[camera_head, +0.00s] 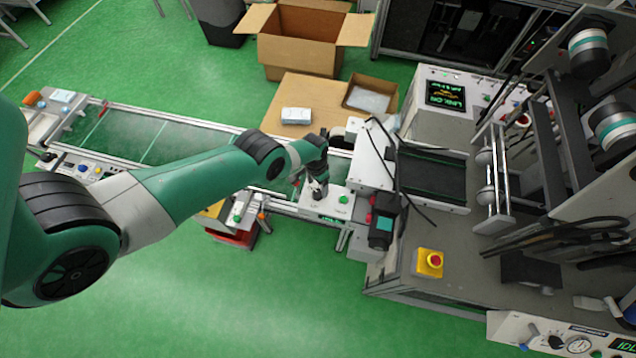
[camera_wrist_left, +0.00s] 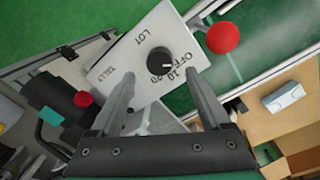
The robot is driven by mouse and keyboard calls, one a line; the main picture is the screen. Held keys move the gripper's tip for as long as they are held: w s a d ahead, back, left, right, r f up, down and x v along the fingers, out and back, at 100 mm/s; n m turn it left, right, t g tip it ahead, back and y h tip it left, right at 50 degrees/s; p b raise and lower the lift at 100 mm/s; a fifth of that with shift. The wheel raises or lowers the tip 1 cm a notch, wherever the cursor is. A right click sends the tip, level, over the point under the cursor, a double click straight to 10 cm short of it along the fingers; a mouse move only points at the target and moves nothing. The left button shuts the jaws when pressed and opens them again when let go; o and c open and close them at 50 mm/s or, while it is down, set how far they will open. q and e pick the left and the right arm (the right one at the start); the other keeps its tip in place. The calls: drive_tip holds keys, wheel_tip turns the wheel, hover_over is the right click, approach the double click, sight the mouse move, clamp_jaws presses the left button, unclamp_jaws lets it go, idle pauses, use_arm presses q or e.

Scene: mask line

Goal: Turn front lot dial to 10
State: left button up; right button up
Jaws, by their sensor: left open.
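The front lot dial is a round black knob (camera_wrist_left: 160,61) on a white sloped panel (camera_wrist_left: 138,50), which carries the printed words LOT, TALLY, OFF and 10. Where the knob points is too small to tell. In the head view the white panel (camera_head: 335,206) sits at the front of the conveyor's right end, with my left gripper (camera_head: 319,191) over its upper left part and hiding the knob. In the left wrist view my left gripper (camera_wrist_left: 160,90) is open and empty, its two fingers apart below either side of the knob. My right gripper is not in view.
A red round button (camera_wrist_left: 223,38) stands close beside the panel in the left wrist view. In the head view, a yellow box with a red button (camera_head: 430,262) sits on the grey machine. An open carton (camera_head: 300,45) stands behind. Green floor is clear in front.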

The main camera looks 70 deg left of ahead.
sight(318, 192)
use_arm(q)
wheel_tip(318, 192, down, 5)
drive_tip(key=b, duration=0.2)
drive_tip(key=shift+r+b, duration=0.2)
drive_tip(key=shift+b, duration=0.2)
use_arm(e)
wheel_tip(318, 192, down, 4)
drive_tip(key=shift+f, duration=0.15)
use_arm(q)
drive_tip(key=shift+r, duration=0.1)
drive_tip(key=shift+d, duration=0.1)
clamp_jaws()
